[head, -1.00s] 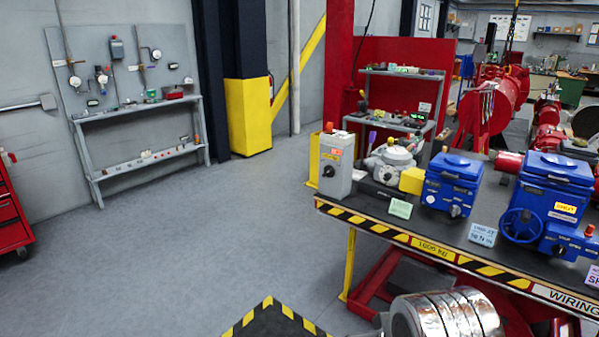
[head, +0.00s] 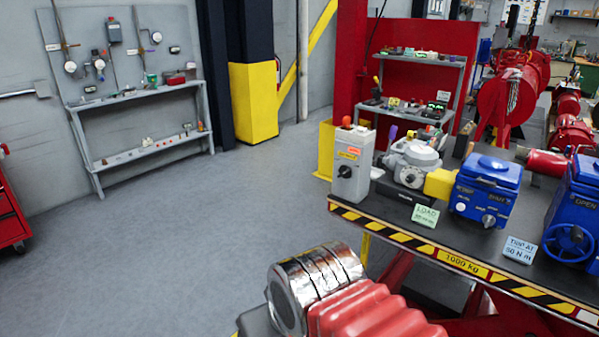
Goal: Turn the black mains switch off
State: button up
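A grey box (head: 355,150) stands upright at the near left corner of the bench. It has a black rotary switch (head: 345,171) on its front face, a small orange label and a yellow label above the switch, and an orange-red knob on top. The switch's exact setting is too small to read. My arm, with a silver ribbed joint and red bellows, shows at the bottom centre, in front of the bench and well apart from the box. My gripper's fingers are not in view.
The bench (head: 395,212) has a hazard-striped front edge. Beside the box stand a grey-and-yellow actuator (head: 412,160), a blue actuator (head: 487,190) and another blue one with a handwheel (head: 575,210). Floor left is clear.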

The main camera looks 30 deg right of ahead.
aim_at(346, 171)
jog(key=u, duration=0.5)
jog(key=i, duration=1.15)
jog(key=u, duration=0.35)
